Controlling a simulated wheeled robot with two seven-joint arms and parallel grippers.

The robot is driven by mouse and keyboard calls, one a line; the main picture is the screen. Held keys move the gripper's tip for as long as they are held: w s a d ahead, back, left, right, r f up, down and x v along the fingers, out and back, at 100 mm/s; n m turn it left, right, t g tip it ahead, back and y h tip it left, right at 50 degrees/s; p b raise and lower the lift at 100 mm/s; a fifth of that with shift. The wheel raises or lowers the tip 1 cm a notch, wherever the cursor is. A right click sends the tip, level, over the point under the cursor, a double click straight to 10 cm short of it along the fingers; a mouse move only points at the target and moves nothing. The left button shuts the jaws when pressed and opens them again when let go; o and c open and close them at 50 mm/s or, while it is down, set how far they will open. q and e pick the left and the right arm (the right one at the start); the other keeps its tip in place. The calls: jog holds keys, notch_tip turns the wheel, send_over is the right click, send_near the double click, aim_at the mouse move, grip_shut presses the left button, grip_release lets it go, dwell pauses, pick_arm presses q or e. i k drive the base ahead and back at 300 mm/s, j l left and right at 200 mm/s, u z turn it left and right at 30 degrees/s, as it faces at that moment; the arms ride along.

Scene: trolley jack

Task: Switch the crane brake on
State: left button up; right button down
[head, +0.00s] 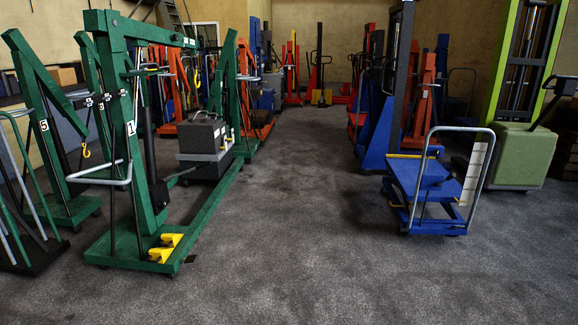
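A green floor crane (118,150) marked 1 stands at the left, nearest to me. Two yellow pedals sit low at the near end of its base, a far one (172,240) and a near one (160,255). They look like brake pedals; I cannot tell whether either is pressed. A grey push handle (105,181) sticks out from the mast toward the left. A dark grey case-like load (205,138) is by the crane's legs. Neither of my grippers is in view.
More green cranes, one marked 5 (43,125), stand behind and left. A blue lift trolley (420,185) and a green stacker (522,155) stand at the right. Red and blue lifts line the far aisle. The grey carpet (310,240) between the rows is clear.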

aim_at(190, 259)
jog(key=i+j+u, duration=0.1)
jog(key=i+u, duration=0.15)
jog(key=i, duration=0.2)
jog(key=i+u, duration=0.2)
jog(key=i, duration=0.3)
jog(key=i+l+u, duration=0.1)
jog(key=i+u, duration=0.15)
jog(key=i, duration=0.2)
jog(key=i+l+u, duration=0.2)
jog(key=i, duration=0.3)
jog(key=i+l+u, duration=0.25)
jog(key=i, duration=0.2)
jog(key=i+u, duration=0.3)
jog(key=i, duration=0.35)
jog(key=i+l+u, duration=0.1)
jog(key=i+u, duration=0.2)
jog(key=i, duration=0.35)
